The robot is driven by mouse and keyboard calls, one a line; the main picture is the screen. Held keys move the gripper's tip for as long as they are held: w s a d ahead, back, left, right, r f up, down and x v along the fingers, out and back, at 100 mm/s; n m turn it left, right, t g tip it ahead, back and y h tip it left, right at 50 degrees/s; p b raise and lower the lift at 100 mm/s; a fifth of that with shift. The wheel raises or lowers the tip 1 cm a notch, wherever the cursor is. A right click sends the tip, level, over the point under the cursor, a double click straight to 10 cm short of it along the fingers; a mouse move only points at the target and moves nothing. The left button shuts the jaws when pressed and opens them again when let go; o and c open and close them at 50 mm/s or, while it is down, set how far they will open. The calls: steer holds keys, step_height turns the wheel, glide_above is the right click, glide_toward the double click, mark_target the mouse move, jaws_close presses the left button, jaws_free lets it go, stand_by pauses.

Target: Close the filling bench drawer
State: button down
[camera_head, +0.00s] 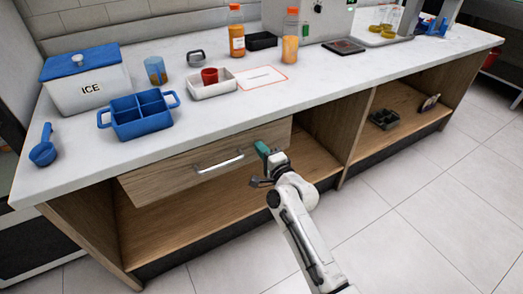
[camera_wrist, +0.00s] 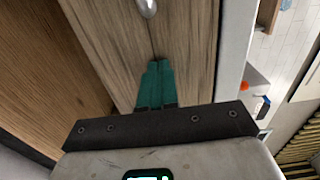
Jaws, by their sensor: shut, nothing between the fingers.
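The drawer front (camera_head: 160,180) is a wooden panel below the white countertop, with a silver bar handle (camera_head: 218,163). Its left end appears to stand slightly out from the bench frame; I cannot tell the exact gap. My gripper (camera_head: 262,148) is shut and empty, its green fingertips at the right part of the drawer front, right of the handle. In the wrist view the shut fingers (camera_wrist: 155,66) point at the wooden drawer front (camera_wrist: 192,50), touching or very close. The end of the handle (camera_wrist: 147,7) shows at the top. The drawer's inside is hidden.
The countertop (camera_head: 330,85) overhangs above, holding an ice box (camera_head: 88,85), a blue divided caddy (camera_head: 140,118), a white tray (camera_head: 212,90) and bottles (camera_head: 237,35). An open wooden shelf (camera_head: 200,210) lies below. The tiled floor (camera_head: 420,200) is clear at right.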

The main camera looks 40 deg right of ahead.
mark_target(254, 141)
steer(key=b+x, duration=0.1)
steer(key=x, duration=0.3)
steer(key=shift+f+b, duration=0.15)
steer(key=shift+b, duration=0.15)
steer(key=shift+w+r, duration=0.3)
